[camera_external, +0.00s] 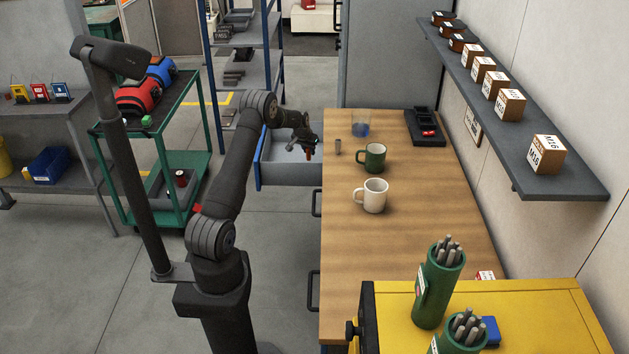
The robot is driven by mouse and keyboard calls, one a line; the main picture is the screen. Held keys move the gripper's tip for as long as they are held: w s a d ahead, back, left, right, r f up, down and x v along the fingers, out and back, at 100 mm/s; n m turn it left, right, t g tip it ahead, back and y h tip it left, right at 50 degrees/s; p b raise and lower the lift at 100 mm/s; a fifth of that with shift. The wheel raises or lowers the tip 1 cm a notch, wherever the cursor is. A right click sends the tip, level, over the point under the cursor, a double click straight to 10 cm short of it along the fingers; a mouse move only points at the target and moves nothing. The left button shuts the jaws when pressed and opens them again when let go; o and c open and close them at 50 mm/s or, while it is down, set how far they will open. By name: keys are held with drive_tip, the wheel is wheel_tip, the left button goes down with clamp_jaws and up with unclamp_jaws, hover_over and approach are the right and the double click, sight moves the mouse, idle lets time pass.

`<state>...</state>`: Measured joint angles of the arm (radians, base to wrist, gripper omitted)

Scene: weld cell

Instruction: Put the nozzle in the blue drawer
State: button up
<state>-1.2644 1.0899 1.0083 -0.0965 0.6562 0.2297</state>
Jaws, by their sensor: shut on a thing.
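The blue drawer (258,172) is pulled open from the left side of the wooden bench, with its blue front facing left and a grey inside. My gripper (307,146) is over the open drawer, near the bench edge, pointing down. It is shut on a small reddish piece, which appears to be the nozzle (309,155). The fingers partly hide the nozzle, and I cannot tell its exact height above the drawer floor. The visible part of the drawer floor looks empty.
On the bench (410,235) stand a small grey cylinder (338,147), a green mug (373,157), a white mug (374,196), a clear cup with blue in it (361,125) and a black tray (425,128). A green cart (150,175) stands left of my arm.

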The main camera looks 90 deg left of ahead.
sight(308, 155)
drive_tip(key=shift+f, duration=1.95)
drive_tip(key=shift+f, duration=0.15)
drive_tip(key=o, duration=1)
drive_tip(key=v, duration=1.2)
drive_tip(key=shift+a, duration=0.15)
